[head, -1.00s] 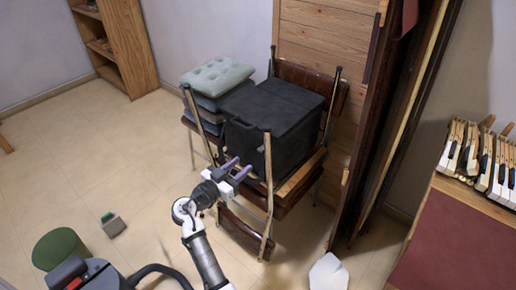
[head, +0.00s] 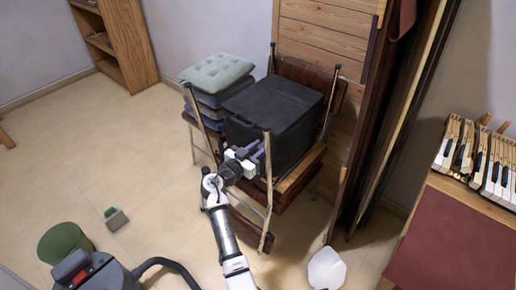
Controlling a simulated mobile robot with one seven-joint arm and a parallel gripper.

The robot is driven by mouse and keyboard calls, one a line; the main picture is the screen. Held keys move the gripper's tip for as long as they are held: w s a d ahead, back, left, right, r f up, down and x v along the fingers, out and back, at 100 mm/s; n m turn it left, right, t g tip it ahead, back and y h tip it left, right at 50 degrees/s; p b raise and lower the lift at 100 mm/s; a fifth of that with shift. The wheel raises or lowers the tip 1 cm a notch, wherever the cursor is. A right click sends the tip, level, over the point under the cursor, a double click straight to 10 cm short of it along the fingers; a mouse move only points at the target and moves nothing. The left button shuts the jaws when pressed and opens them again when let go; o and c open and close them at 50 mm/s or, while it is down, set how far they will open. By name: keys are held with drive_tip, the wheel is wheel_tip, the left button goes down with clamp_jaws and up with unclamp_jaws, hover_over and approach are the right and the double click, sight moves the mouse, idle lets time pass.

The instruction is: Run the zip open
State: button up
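A black box-shaped bag (head: 275,112) sits on the stacked chairs in the middle of the head view. No zip can be made out on it at this size. My gripper (head: 254,152) is at the bag's front left side, close to a chair's metal leg. Its purple fingers are partly lost against the dark bag. I cannot tell whether they touch it or how far apart they are.
The stacked chairs (head: 283,190) have upright metal legs around the bag. Cushions (head: 216,73) are piled to its left. Dark boards (head: 385,120) lean at the right. Piano keys (head: 480,160) lie on a table at far right.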

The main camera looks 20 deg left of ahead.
clamp_jaws()
drive_tip(key=shift+a, duration=0.1)
